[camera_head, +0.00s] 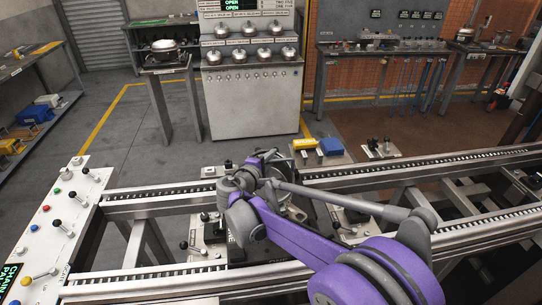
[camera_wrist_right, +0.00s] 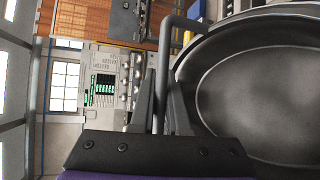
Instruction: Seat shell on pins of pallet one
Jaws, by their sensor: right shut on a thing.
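The shell (camera_wrist_right: 255,100) is a large grey, round, hollow metal part with a thick rim; it fills the right side of the right wrist view. My right gripper (camera_wrist_right: 161,105) is shut on the shell's bent grey tube (camera_wrist_right: 166,60), which stands between the two fingers. In the head view my right gripper (camera_head: 240,182) is over the conveyor, and my purple arm hides much of what is below it. My left gripper is not in view.
Conveyor rails (camera_head: 160,204) run across the front. A control panel (camera_head: 60,215) with knobs and levers stands at the left. Behind are a cabinet (camera_head: 250,105) with several round metal parts, a small stand (camera_head: 168,68) and a yellow block (camera_head: 304,143). Open floor lies behind the conveyor.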

